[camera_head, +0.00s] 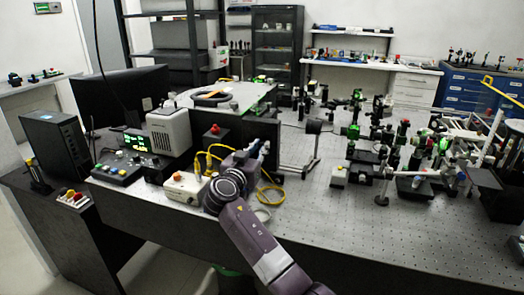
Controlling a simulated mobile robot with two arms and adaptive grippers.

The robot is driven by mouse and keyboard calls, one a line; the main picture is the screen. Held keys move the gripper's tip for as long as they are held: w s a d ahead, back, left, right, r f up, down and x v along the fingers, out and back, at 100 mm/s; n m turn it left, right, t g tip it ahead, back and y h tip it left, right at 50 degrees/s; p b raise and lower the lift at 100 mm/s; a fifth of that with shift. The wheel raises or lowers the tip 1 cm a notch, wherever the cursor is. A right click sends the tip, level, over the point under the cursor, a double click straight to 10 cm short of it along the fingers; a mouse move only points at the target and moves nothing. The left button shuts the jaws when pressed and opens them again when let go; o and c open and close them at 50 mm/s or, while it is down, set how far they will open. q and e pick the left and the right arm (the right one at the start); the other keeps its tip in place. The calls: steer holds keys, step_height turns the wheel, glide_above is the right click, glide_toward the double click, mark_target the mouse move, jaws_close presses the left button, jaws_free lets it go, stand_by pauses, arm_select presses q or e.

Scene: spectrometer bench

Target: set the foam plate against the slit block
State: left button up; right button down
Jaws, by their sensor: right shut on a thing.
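My right gripper (262,148) is at the end of the purple arm that reaches up from the bottom middle. It is shut at the front side of a dark box, near the yellow cables. What it holds is too small and dark to make out. I cannot pick out the foam plate or the slit block with certainty among the dark parts on the bench. My left gripper is not in view.
The perforated optical bench (330,215) is clear in its front middle. A white box with an orange button (185,187) and yellow cables (270,194) lie left of and beside my gripper. A round mount on a stand (313,127) and several optics stand to the right.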

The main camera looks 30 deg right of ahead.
steer(key=shift+w+a+r, duration=0.1)
steer(key=shift+a, duration=0.05)
steer(key=c, duration=1.9)
jaws_free()
steer(key=shift+w+a, duration=0.1)
steer(key=shift+a, duration=0.05)
steer(key=v, duration=1.2)
